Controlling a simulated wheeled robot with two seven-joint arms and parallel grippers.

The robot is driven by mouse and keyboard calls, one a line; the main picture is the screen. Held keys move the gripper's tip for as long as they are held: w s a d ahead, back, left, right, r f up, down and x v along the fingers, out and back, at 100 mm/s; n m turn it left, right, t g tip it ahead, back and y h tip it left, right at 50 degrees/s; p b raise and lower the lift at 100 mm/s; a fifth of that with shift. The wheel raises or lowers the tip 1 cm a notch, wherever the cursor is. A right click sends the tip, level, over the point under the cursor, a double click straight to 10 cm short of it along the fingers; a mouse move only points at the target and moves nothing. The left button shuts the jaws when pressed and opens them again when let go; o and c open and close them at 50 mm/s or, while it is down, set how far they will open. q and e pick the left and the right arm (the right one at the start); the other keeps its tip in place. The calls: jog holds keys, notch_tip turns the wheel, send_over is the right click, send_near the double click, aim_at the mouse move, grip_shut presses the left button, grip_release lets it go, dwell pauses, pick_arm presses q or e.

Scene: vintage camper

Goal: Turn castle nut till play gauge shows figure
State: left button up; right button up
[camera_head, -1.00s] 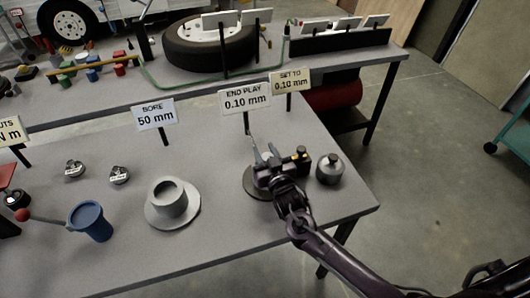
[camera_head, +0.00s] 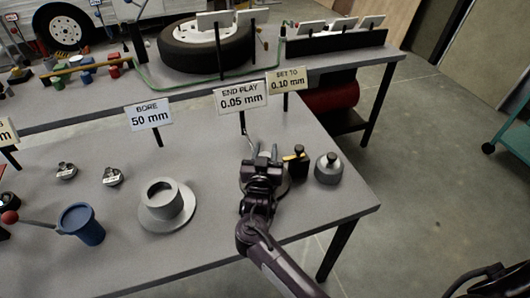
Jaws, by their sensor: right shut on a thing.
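The end play sign (camera_head: 240,96) reads 0.05 mm. The set-to sign (camera_head: 286,79) beside it reads 0.10 mm. My right gripper (camera_head: 262,164) reaches down over a round grey base (camera_head: 283,187) on the near table. It is shut on what appears to be the castle nut, which the gripper and wrist hide. A small black gauge-like block with a yellow top (camera_head: 296,160) stands just right of the gripper. My left gripper is not in view.
A grey knobbed weight (camera_head: 328,169) stands near the table's right edge. A flanged grey hub (camera_head: 165,205), a blue cup (camera_head: 83,224) and the bore sign (camera_head: 150,115) are to the left. A wheel (camera_head: 205,50) lies on the far bench.

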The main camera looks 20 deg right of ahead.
jog(key=o, duration=1)
jog(key=shift+c, duration=0.2)
jog(key=b+v, duration=0.1)
jog(key=v, duration=0.7)
